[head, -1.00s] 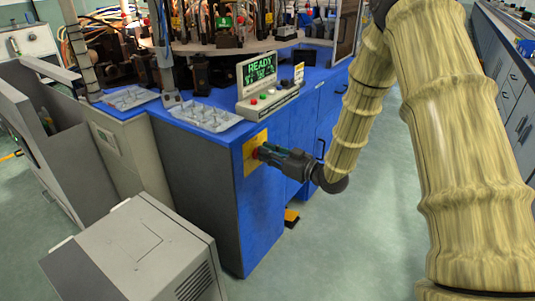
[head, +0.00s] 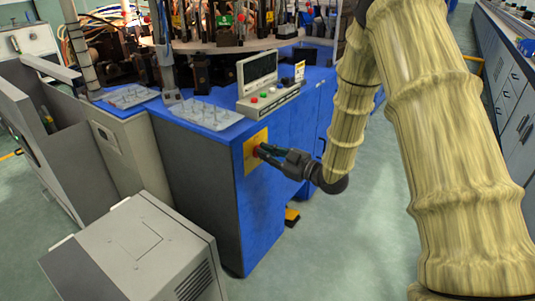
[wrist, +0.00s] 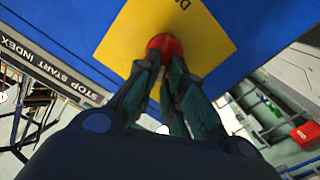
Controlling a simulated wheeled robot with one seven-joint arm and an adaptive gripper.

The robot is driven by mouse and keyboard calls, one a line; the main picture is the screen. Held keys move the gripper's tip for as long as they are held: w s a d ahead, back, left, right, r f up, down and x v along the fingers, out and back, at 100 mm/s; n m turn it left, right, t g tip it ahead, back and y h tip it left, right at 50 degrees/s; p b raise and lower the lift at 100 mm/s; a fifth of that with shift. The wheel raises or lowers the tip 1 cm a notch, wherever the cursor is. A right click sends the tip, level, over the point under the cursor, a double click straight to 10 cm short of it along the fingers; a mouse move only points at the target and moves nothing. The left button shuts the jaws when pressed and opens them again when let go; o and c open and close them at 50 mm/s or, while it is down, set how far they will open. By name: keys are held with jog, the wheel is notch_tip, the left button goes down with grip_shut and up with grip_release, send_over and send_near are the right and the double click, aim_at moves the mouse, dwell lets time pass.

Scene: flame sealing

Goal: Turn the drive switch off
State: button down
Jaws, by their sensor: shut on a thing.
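The drive switch (wrist: 166,45) is a red knob on a yellow plate (wrist: 210,30), set in the blue cabinet's side; part of the plate's lettering shows in the wrist view. In the head view the yellow plate (head: 250,158) is on the cabinet face, and the red knob (head: 257,152) shows at the fingertips. My gripper (wrist: 166,62) is shut on the red knob, with its dark green fingers on either side. It also shows in the head view (head: 262,151). The fingers hide part of the knob, so its exact angle is hard to tell.
The control box (head: 268,98) on the blue cabinet has a dark, blank screen (head: 258,67) and coloured buttons. Metal trays (head: 205,114) lie on the cabinet top. A grey box (head: 140,250) stands in front at left. The floor (head: 350,235) to the right of the cabinet is open.

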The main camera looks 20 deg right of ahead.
jog(key=n+b, duration=0.1)
jog(key=n, duration=0.2)
jog(key=f+n+b, duration=0.1)
jog(key=n, duration=0.2)
jog(key=a+n+b, duration=0.1)
jog(key=n+b, duration=0.1)
jog(key=n, duration=0.2)
jog(key=shift+s+f, duration=0.3)
jog(key=shift+s, duration=0.1)
jog(key=shift+f+n+b, duration=0.15)
jog(key=shift+n+b, duration=0.6)
jog(key=shift+n, duration=0.65)
jog(key=c, duration=1.5)
grip_release()
jog(key=shift+d, duration=0.1)
jog(key=v, duration=1.2)
